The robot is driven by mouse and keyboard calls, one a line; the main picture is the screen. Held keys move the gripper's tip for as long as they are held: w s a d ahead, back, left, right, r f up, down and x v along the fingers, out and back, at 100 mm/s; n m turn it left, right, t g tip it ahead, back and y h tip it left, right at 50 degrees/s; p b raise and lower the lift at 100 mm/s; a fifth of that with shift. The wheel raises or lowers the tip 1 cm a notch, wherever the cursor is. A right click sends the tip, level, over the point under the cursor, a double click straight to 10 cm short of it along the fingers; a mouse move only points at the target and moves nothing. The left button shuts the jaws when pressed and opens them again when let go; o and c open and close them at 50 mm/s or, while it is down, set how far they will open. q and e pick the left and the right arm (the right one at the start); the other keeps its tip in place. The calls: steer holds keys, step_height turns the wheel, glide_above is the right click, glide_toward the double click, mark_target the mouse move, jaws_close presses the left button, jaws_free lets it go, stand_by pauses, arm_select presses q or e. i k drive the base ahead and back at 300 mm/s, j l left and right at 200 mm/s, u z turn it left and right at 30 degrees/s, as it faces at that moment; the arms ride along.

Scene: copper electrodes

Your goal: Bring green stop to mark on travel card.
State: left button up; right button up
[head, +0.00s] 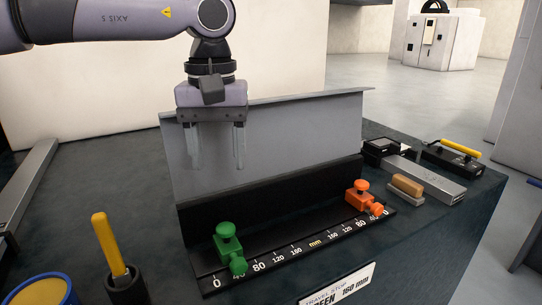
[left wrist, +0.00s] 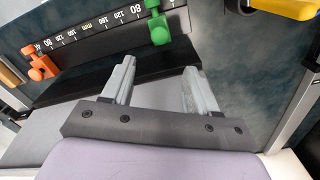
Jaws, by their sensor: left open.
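The green stop (head: 228,243) sits at the left end of the black rail with a white millimetre scale (head: 290,250), between the 0 and 80 figures. It also shows at the top of the left wrist view (left wrist: 158,27). My left gripper (head: 217,166) is open and empty, above and behind the green stop, in front of the grey upright plate. Its two fingers show apart in the left wrist view (left wrist: 155,82). My right gripper is not visible.
An orange stop (head: 361,197) sits at the rail's right end. The grey plate (head: 280,140) stands behind the rail. A brown-topped block (head: 406,187) lies right.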

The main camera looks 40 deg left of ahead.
mark_target(231, 253)
steer(key=k+l, duration=0.6)
steer(key=l, duration=0.15)
steer(key=k+l, duration=0.55)
steer(key=l, duration=0.15)
